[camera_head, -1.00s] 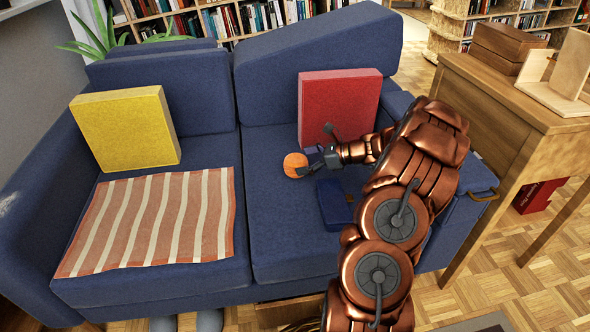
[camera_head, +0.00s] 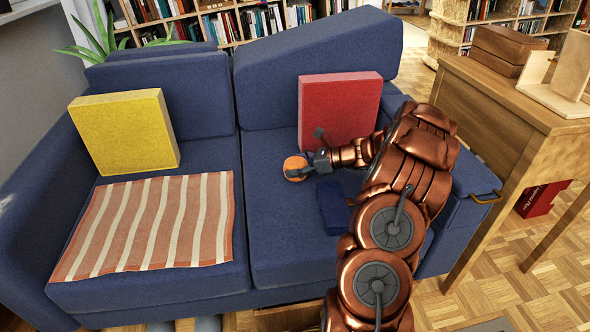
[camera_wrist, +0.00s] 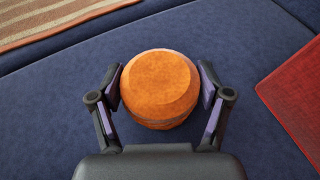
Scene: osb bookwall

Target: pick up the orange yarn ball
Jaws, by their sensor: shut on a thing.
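The orange yarn ball (camera_head: 294,166) is at the right seat of the blue sofa (camera_head: 290,262), in front of the red cushion. My gripper (camera_head: 297,171) reaches it from the right. In the wrist view the orange yarn ball (camera_wrist: 160,86) sits between the two fingers of my gripper (camera_wrist: 160,88), which are shut on it from both sides. I cannot tell whether the ball still touches the seat. Its lower side is partly hidden by the gripper's body.
A red cushion (camera_head: 340,108) leans on the backrest close behind my gripper. A dark blue box-like thing (camera_head: 332,208) lies on the seat below my wrist. A striped cloth (camera_head: 150,225) and yellow cushion (camera_head: 124,132) are at left. A wooden desk (camera_head: 500,110) stands at right.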

